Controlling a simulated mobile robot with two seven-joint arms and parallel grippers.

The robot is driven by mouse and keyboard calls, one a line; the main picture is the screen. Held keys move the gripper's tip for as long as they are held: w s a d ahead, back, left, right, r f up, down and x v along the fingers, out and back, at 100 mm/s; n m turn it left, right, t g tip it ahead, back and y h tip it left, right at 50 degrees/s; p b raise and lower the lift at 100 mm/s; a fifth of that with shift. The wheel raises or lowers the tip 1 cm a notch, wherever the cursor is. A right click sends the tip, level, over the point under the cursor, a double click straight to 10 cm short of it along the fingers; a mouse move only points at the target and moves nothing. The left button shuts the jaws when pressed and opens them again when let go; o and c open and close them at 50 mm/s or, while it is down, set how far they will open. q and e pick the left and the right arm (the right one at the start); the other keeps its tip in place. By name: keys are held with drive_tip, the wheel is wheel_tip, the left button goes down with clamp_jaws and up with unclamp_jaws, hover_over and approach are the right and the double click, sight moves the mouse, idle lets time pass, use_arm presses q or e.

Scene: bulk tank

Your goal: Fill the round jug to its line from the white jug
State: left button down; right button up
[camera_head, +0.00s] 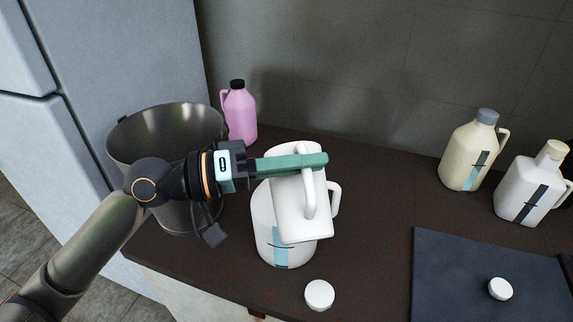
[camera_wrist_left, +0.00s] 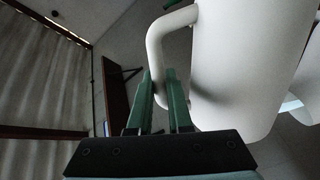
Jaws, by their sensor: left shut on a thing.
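My left gripper (camera_head: 318,161) is shut on the handle of the white jug (camera_head: 290,208), which it holds tilted above the counter. In the left wrist view the fingers (camera_wrist_left: 167,85) close around that handle, beside the white jug's body (camera_wrist_left: 245,60). The round jug (camera_head: 262,232) stands on the counter just below and behind the held jug, which covers much of it. Its blue strip with a dark line (camera_head: 280,248) shows at the front, and its handle (camera_head: 336,196) sticks out right. Its mouth is hidden, and I see no stream of liquid. My right gripper is not in view.
A large metal pail (camera_head: 165,130) stands left behind my arm, with a pink bottle (camera_head: 240,115) beside it. A white cap (camera_head: 319,295) lies near the front edge. A cream jug (camera_head: 466,155) and another white jug (camera_head: 522,190) stand right, behind a dark mat (camera_head: 450,270) holding a cap (camera_head: 500,289).

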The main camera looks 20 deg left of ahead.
use_arm(q)
drive_tip(key=shift+w+a+r+n+p, duration=0.3)
drive_tip(key=shift+w+r+n+p, duration=0.4)
drive_tip(key=shift+p, duration=0.2)
drive_tip(key=shift+w+a+r+n+p, duration=0.3)
drive_tip(key=shift+w+r+n+p, duration=0.25)
drive_tip(key=shift+n+p, duration=0.3)
idle(2.8)
